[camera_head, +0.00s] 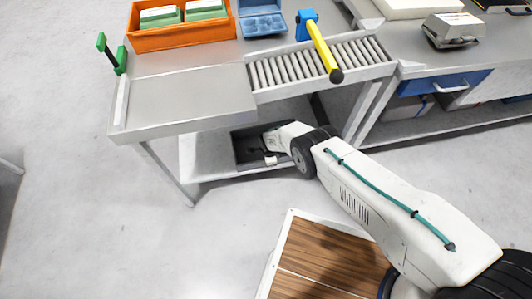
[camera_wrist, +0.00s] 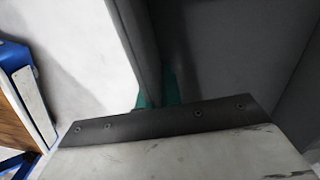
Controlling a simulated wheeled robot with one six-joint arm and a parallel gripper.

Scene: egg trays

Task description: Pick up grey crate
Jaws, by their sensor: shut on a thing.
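The grey crate (camera_head: 238,151) sits on the low shelf under the metal table, partly hidden by my arm and the tabletop. My gripper (camera_head: 268,157) reaches in under the table at the crate's near right part. In the wrist view the crate (camera_wrist: 225,50) fills the upper right, with its wall running up the middle. There my gripper (camera_wrist: 157,90) is shut on that wall, with green finger parts showing on both sides of it. The crate's far end is hidden in the wrist view.
The table (camera_head: 190,100) stands right above the crate and carries an orange crate (camera_head: 180,38), a blue tray (camera_head: 263,22) and a roller track (camera_head: 315,62). A table leg (camera_head: 165,172) stands left of the shelf (camera_head: 200,165). Open floor lies in front and left.

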